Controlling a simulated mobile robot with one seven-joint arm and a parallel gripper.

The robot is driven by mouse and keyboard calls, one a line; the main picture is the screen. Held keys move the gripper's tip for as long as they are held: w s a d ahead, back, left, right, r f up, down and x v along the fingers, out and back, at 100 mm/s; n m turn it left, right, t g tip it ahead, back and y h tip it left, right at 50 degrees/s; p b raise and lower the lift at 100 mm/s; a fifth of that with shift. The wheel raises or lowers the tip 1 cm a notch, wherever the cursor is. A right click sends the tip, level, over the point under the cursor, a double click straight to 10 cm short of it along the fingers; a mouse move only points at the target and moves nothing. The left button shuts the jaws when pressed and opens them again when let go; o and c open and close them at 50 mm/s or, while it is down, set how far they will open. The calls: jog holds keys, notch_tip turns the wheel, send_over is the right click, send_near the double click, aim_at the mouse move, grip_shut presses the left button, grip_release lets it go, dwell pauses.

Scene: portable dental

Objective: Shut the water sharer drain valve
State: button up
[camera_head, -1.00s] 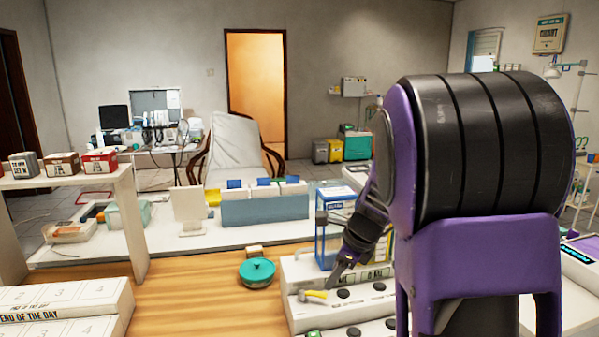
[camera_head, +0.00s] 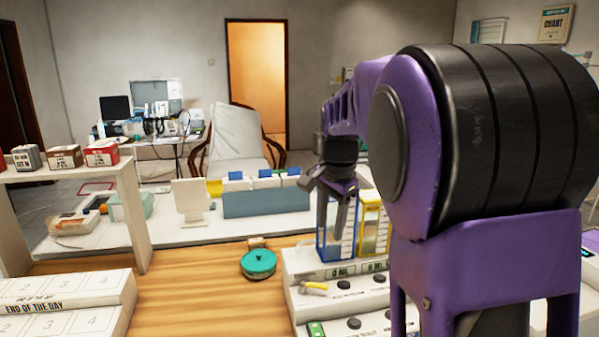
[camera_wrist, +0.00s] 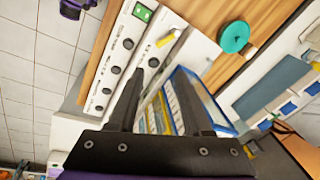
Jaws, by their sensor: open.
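A small yellow lever (camera_head: 313,287) with a pale end sits on the top of a white panel unit (camera_head: 297,268); it looks like the drain valve. It also shows in the wrist view (camera_wrist: 166,39), beyond my fingertips. My gripper (camera_head: 336,222) is open and empty, raised above and behind the lever, in front of a blue-framed clear container (camera_head: 323,243). In the wrist view my two fingers (camera_wrist: 160,77) are spread apart, with the lever ahead and apart from them. Labels by the lever are too small to read.
A yellow-framed container (camera_head: 374,225) stands beside the blue one. Several black knobs (camera_head: 343,285) line the panel. A teal lidded pot (camera_head: 258,264) sits left on the wooden counter (camera_head: 190,290), which has free room. White numbered boxes (camera_head: 65,300) lie front left.

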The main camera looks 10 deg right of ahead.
jog(key=w+a+r+n+h, duration=0.2)
jog(key=r+n, duration=0.3)
jog(key=n, duration=0.3)
jog(key=w+a+r+n+h+b, duration=0.1)
jog(key=w+a+r+n+h, duration=0.1)
jog(key=n, duration=0.5)
jog(key=shift+w+a+r+n+h, duration=0.4)
jog(key=shift+a+r+h, duration=0.2)
jog(key=shift+r+h, duration=0.85)
jog(key=shift+r+y, duration=0.15)
jog(key=shift+y, duration=0.2)
